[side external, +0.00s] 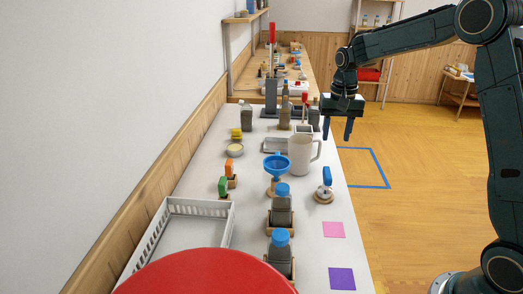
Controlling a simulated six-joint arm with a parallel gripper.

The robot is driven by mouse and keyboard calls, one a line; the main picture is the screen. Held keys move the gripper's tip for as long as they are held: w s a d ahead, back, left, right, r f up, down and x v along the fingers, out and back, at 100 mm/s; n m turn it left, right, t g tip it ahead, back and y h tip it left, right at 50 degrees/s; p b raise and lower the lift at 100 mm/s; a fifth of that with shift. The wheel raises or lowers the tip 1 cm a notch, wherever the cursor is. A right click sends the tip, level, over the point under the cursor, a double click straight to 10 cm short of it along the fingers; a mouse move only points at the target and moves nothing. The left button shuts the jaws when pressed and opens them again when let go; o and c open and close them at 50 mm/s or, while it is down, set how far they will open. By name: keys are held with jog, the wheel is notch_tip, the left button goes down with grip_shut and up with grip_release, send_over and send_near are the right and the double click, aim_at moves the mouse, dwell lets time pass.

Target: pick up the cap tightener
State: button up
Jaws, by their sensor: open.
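A tool with an upright blue handle (327,177) stands on a small round wooden base near the right edge of the white table; it looks like the cap tightener, but I cannot be sure. Smaller tools with an orange handle (229,166) and a green handle (222,185) stand at the left. My gripper (337,137) is open and empty, pointing down above the table's right edge. It is higher and farther back than the blue-handled tool, clear of it.
A white mug (301,155) and a blue funnel (277,165) stand left of the blue-handled tool. Two blue-capped jars (282,207) (280,256) sit in wooden holders. A white basket (184,219) is at left; pink (333,229) and purple squares (341,278) lie at right.

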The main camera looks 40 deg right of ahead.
aim_at(328, 172)
jog(key=shift+w+d+f+m, duration=0.15)
jog(key=shift+w+d+f, duration=0.25)
jog(key=shift+f, duration=0.2)
jog(key=shift+w+d+f+m, duration=0.15)
jog(key=shift+w+d+f, duration=0.15)
jog(key=shift+f, duration=0.3)
jog(key=shift+f, duration=4.25)
jog(key=shift+a+f, duration=0.15)
jog(key=shift+f, duration=2.45)
jog(key=c, duration=0.9)
grip_shut()
